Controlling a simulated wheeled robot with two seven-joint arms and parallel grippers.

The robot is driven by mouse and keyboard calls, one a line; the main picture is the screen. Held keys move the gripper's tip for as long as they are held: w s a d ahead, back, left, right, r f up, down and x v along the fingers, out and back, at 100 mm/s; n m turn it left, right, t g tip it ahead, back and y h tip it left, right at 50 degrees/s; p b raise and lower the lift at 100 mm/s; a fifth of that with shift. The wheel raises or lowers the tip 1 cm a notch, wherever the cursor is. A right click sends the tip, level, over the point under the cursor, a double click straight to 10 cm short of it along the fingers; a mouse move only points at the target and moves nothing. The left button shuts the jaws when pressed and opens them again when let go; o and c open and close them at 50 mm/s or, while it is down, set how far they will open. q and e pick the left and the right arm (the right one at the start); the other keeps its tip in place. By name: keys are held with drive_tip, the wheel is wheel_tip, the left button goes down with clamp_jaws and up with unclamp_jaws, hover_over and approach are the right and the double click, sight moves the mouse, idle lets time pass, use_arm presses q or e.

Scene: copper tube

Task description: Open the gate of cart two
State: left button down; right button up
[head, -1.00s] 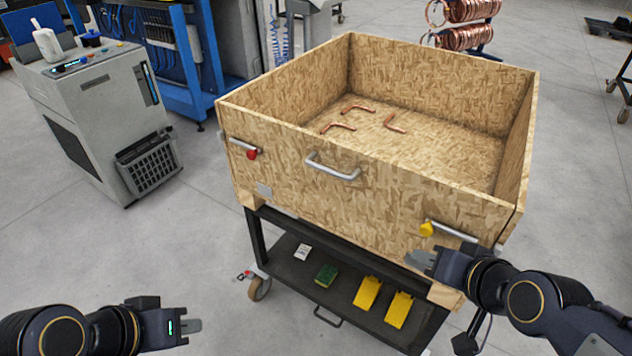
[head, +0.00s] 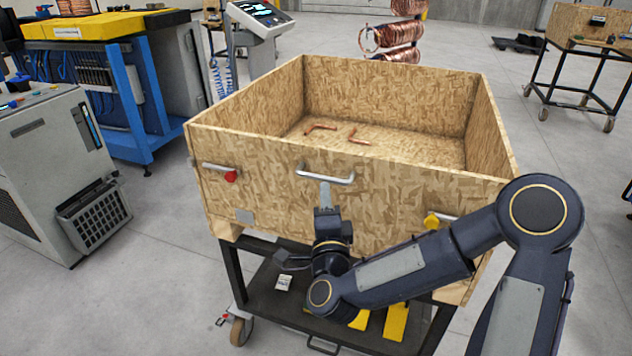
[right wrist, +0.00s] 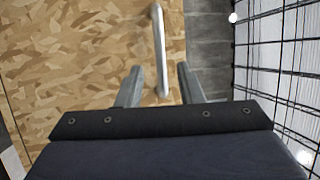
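The cart is an open-topped chipboard box (head: 270,190) on a black wheeled frame. Its front panel, the gate, is upright and carries a grey bar handle (head: 345,179) at its upper middle. A latch bar with a red knob (head: 231,176) is at the panel's left end. Another with a yellow knob (head: 432,220) is at the right, partly behind my right arm. My right gripper (head: 324,188) points up just below the handle. In the right wrist view the gripper (right wrist: 160,88) is open, with the handle (right wrist: 159,45) between its finger lines, no finger visibly touching it. My left gripper is out of view.
Bent copper tubes (head: 355,137) lie inside the box. The lower shelf (head: 262,301) holds a white card and yellow items. A grey machine (head: 50,165) stands at the left and a blue-framed bench (head: 135,90) behind it. Another cart (head: 590,40) is at the back right.

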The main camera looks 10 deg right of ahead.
sight(324, 179)
drive_tip(key=p+x, duration=0.1)
drive_tip(key=x, duration=0.5)
drive_tip(key=shift+w+d+r, duration=0.1)
drive_tip(key=shift+w+r, duration=0.05)
drive_tip(key=shift+w, duration=0.15)
clamp_jaws()
